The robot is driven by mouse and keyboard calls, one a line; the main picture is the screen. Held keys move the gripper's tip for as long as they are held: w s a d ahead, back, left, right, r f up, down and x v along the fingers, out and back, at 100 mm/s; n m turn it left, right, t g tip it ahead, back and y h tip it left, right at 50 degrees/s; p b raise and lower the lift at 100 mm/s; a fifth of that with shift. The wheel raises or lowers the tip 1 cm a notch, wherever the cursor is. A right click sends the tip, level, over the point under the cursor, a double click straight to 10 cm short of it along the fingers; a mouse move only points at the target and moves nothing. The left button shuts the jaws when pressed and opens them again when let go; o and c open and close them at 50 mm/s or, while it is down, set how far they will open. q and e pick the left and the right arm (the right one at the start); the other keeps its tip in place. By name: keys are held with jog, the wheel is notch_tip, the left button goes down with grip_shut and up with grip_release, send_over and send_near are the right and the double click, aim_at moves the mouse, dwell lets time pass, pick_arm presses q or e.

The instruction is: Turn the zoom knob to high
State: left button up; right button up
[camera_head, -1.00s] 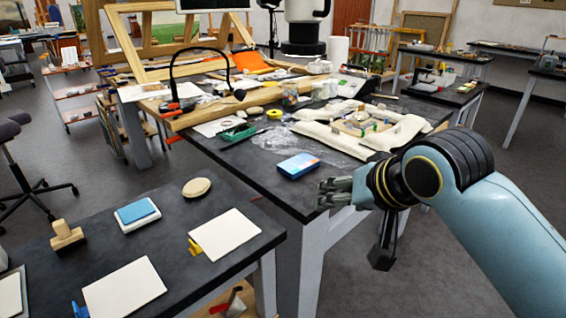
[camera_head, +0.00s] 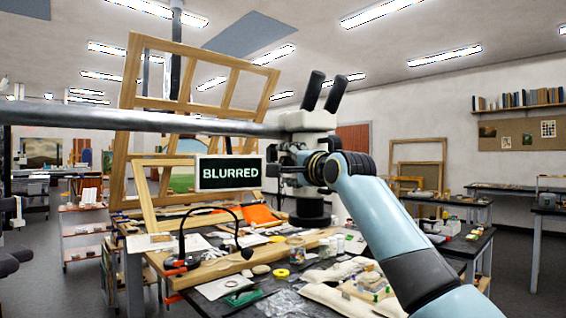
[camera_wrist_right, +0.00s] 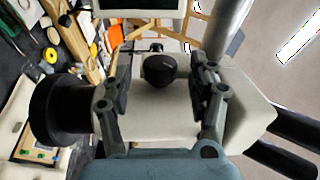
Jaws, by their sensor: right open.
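The microscope (camera_head: 308,121) is a white head with two black eyepieces, hung on a long silver boom. In the right wrist view its white body (camera_wrist_right: 160,125) fills the middle, and a black round zoom knob (camera_wrist_right: 158,70) stands out from it. My right gripper (camera_wrist_right: 160,88) is open, with one finger on either side of the knob and a visible gap to each. In the head view my right gripper (camera_head: 289,168) is at the microscope's side, and the knob cannot be made out there. A dark screen (camera_head: 228,173) beside the microscope reads "BLURRED".
The boom (camera_head: 130,117) crosses the upper left. Wooden frames (camera_head: 195,90) stand behind the screen. The microscope's black lens barrel (camera_wrist_right: 62,112) is close to one finger.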

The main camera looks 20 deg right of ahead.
aim_at(287, 165)
jog(key=shift+w+a, duration=0.15)
jog(key=shift+w, duration=1.55)
